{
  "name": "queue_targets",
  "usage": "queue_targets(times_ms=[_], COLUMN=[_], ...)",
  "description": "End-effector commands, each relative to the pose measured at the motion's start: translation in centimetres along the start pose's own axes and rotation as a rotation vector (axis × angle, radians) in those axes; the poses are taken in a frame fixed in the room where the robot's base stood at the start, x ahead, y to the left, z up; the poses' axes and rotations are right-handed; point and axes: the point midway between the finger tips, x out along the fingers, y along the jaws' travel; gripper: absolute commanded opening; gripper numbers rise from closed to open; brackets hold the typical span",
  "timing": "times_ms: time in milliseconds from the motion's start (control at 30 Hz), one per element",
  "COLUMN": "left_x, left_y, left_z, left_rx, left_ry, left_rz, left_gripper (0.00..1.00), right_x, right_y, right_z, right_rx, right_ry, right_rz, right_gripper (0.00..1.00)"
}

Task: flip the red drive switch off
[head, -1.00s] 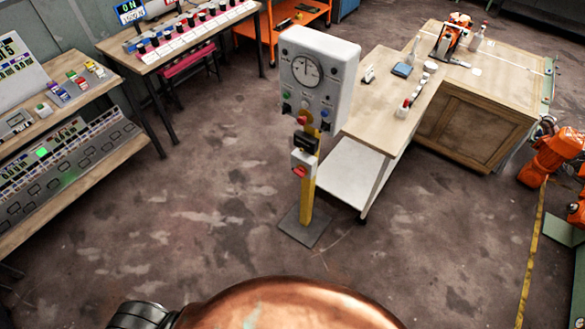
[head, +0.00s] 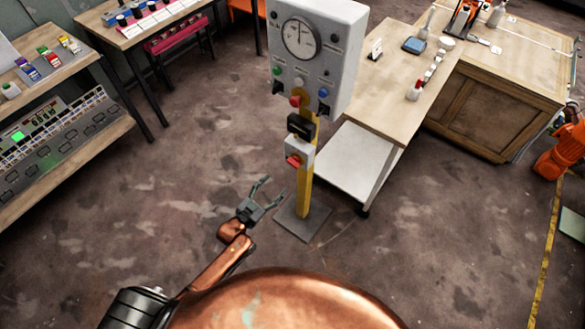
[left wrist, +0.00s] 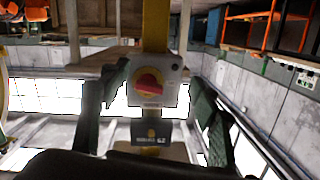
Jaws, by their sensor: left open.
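The red drive switch (head: 294,160) is a red knob on a small pale box, low on a yellow post (head: 306,192) under a grey gauge panel (head: 312,55). In the left wrist view the red knob (left wrist: 150,82) has a yellow surround and sits on the white plate between my finger outlines. Its exact turn angle is hard to read. My left gripper (head: 273,190) is open and empty, below and left of the switch box in the head view, apart from it. It also shows in the left wrist view (left wrist: 155,90). My right gripper is not in view.
A black box (head: 301,126) is on the post just above the switch box. A wooden bench (head: 385,90) with a white lower shelf (head: 350,160) stands right of the post. Consoles (head: 60,140) stand at left. The floor left of the post is clear.

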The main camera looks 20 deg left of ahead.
Motion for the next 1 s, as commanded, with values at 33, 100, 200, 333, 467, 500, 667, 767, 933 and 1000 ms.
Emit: queue_targets(times_ms=[33,100,200,333,467,500,667,767,933,1000], left_x=[0.7,1.2,2.0,3.6,5.8,6.4,8.3,9.0,9.2,9.2], left_y=[0.2,0.4,0.4,0.5,0.6,0.6,0.6,0.6,0.5,0.5], left_z=[-1.9,-4.0,-5.6,-6.1,-6.3,-6.3,-6.5,-6.6,-6.6,-6.6], left_rx=[0.006,0.011,0.014,0.014,0.013,0.014,0.013,0.014,0.014,0.014], left_ry=[0.052,0.098,0.130,0.135,0.133,0.132,0.131,0.131,0.129,0.129], left_rz=[0.007,0.012,0.014,0.015,0.015,0.015,0.014,0.014,0.014,0.014], left_gripper=[0.56,0.56,0.56,0.56,0.56,0.56,0.56,0.56,0.56,0.56], right_x=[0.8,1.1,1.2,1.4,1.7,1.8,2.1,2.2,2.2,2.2], right_y=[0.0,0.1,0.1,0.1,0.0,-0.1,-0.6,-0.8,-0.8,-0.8], right_z=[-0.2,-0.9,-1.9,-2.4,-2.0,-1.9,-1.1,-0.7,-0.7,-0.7], right_rx=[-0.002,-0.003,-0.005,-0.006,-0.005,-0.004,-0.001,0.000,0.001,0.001], right_ry=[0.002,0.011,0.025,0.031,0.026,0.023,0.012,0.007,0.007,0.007], right_rz=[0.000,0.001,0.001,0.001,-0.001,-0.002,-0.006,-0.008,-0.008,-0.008], right_gripper=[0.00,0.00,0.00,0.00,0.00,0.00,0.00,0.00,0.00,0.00])
